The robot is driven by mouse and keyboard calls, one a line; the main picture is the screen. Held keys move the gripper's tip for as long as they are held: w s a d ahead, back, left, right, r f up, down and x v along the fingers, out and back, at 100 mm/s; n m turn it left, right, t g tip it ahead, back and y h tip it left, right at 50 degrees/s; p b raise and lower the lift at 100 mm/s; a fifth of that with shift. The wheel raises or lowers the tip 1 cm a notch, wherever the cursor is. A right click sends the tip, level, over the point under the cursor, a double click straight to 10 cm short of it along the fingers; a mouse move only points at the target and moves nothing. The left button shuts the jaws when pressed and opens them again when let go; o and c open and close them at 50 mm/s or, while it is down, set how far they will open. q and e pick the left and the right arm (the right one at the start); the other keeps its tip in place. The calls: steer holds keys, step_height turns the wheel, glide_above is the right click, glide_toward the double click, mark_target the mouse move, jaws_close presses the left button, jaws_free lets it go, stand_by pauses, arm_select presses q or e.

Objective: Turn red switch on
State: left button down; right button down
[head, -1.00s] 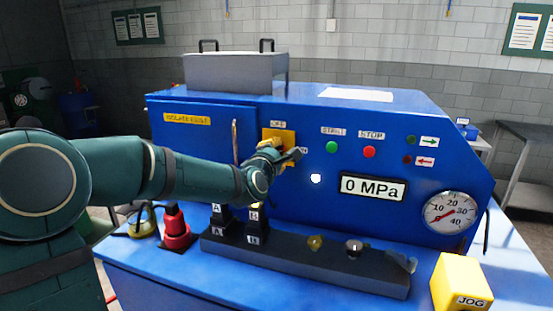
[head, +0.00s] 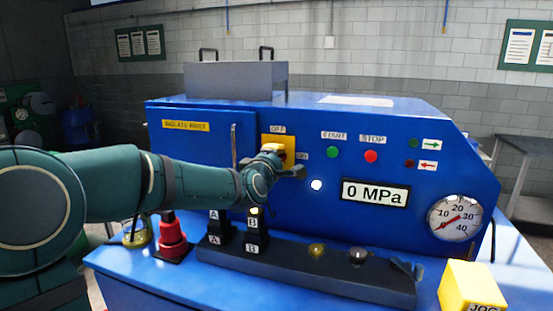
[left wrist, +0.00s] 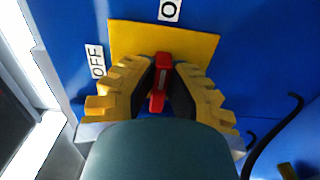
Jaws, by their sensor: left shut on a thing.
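The red switch (left wrist: 161,82) sits on a yellow plate (left wrist: 203,45) on the blue machine's front. My left gripper (left wrist: 161,76) is shut on the switch, with one yellow padded finger on each side. In the left wrist view the switch handle runs nearly up and down, its upper end towards a partly cut-off label starting with "O" (left wrist: 169,10). The "OFF" label (left wrist: 95,61) is to the left. In the head view my left gripper (head: 284,165) covers the switch and part of the yellow plate (head: 278,142). My right gripper is not in view.
Right of the plate are a green START button (head: 333,152), a red STOP button (head: 371,156), a lit white lamp (head: 316,185) and a "0 MPa" display (head: 375,193).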

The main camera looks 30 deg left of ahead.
arm_select(q)
steer(key=shift+r, duration=0.2)
steer(key=c, duration=1)
jaws_free()
steer(key=shift+f, duration=0.1)
steer(key=v, duration=1.2)
